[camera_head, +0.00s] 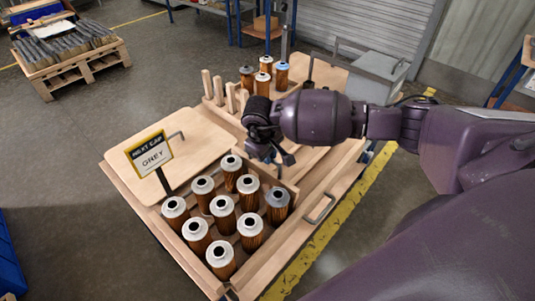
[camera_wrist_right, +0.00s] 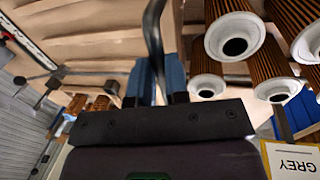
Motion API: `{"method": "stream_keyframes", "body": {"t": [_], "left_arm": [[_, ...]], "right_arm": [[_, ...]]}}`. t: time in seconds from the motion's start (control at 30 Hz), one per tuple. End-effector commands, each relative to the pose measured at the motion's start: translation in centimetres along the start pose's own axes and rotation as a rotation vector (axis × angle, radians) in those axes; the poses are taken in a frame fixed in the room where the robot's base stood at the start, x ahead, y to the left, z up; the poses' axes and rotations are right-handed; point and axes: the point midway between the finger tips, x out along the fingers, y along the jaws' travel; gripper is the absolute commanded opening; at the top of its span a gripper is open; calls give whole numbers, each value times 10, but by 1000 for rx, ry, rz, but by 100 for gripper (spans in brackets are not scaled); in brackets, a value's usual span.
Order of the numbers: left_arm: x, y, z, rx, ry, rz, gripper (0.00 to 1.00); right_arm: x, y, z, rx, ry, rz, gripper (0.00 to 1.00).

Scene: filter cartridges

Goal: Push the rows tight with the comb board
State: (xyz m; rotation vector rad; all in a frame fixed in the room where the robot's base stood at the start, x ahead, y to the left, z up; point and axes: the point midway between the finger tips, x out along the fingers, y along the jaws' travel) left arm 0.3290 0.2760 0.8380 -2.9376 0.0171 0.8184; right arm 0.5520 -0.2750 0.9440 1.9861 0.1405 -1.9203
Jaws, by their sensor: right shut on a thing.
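Several pleated brown filter cartridges (camera_head: 222,205) with white caps stand upright in rows at the front of the wooden tray (camera_head: 180,246). A grey-capped cartridge (camera_head: 278,198) stands at the right end. My right gripper (camera_head: 284,158) is just behind these rows, shut on a dark handle (camera_wrist_right: 153,35) between its blue fingers. A wooden board (camera_head: 289,184), apparently the comb board, shows partly behind the rows below the gripper; its teeth and any contact with the cartridges are hidden. White cartridge ends (camera_wrist_right: 235,38) appear right of the fingers in the right wrist view. My left gripper is not in view.
A sign (camera_head: 150,155) reads "NEXT CAP GREY" beside a flat wooden lid or board (camera_head: 165,140) on the left. Several wooden pegs (camera_head: 231,97) stand farther back, near cartridges with white, blue and dark caps (camera_head: 264,78). A grey bin (camera_head: 375,75) stands back right.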

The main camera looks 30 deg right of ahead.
Motion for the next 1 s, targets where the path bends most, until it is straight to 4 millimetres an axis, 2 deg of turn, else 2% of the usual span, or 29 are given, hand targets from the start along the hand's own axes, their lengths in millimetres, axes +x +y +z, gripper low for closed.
{"method": "stream_keyframes", "body": {"t": [0.17,0.5,0.6,0.97,1.0], "left_arm": [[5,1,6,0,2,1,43],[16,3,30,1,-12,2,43],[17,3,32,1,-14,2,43],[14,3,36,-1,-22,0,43],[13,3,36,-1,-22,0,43]], "right_arm": [[-2,-14,-3,-4,5,-1,0],[-14,-79,-2,-6,2,-5,0],[-17,-90,-1,-3,1,-3,0],[-18,-93,0,-1,0,-2,0],[-18,-93,0,-1,0,-1,21]]}}
